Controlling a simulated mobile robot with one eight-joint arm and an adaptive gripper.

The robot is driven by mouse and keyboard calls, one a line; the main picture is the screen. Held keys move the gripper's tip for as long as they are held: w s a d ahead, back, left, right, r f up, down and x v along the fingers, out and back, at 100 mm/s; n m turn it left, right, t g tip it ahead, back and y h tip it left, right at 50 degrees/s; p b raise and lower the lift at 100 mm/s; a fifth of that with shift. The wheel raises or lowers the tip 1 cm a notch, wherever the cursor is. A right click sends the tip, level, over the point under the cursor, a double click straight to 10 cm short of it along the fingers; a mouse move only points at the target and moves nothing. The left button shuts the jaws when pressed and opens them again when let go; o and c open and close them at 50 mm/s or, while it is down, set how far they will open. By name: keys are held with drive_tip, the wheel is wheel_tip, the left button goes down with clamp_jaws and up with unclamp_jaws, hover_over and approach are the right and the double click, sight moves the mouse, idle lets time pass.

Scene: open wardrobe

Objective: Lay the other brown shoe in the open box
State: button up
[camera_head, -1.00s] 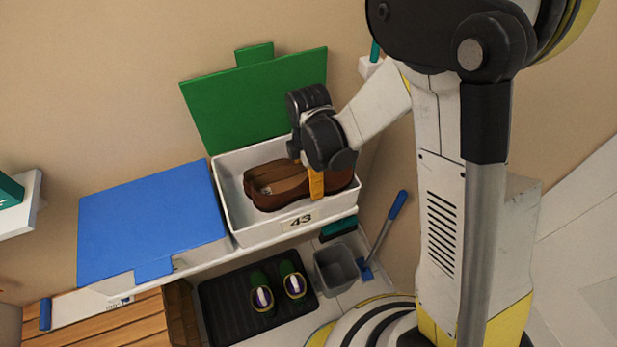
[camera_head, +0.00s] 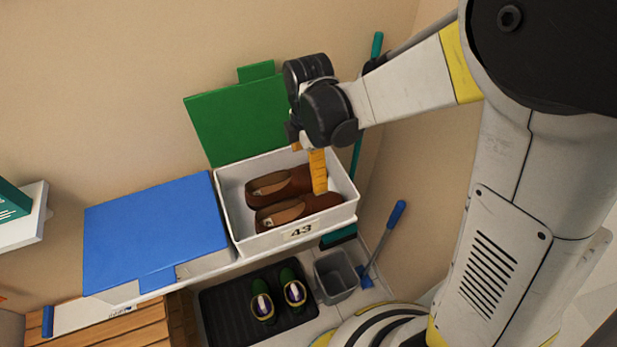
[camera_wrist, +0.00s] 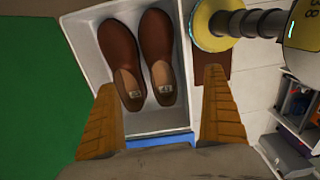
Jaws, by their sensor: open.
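Two brown shoes lie side by side in the open white box marked 43 (camera_head: 262,242). The back shoe (camera_head: 272,188) and the front shoe (camera_head: 288,216) have their heel openings to the left and their toes to the right. The wrist view shows the left shoe (camera_wrist: 121,55) and the right shoe (camera_wrist: 158,50) flat inside the box walls. My gripper (camera_head: 309,170) is above the right part of the box, open and empty. Its orange fingers are spread wide in the wrist view (camera_wrist: 160,82), apart from both shoes.
The box's green lid (camera_head: 238,120) stands raised behind it. A closed blue-lidded box (camera_head: 155,232) stands to the left on the same shelf. Below are green shoes (camera_head: 263,306) on a black tray (camera_head: 225,315), a grey bin (camera_head: 335,273) and a blue-handled tool (camera_head: 396,213).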

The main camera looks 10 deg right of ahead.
drive_tip(key=s+d+r+m+t, duration=0.3)
drive_tip(key=s+d+r+m, duration=0.2)
drive_tip(key=m, duration=0.5)
drive_tip(key=s+d+r+m+t, duration=0.4)
drive_tip(key=d+r+m, duration=0.4)
drive_tip(key=m, duration=0.3)
drive_tip(key=shift+s+d+r, duration=0.25)
drive_tip(key=shift+s+r, duration=0.65)
drive_tip(key=shift+w, duration=0.1)
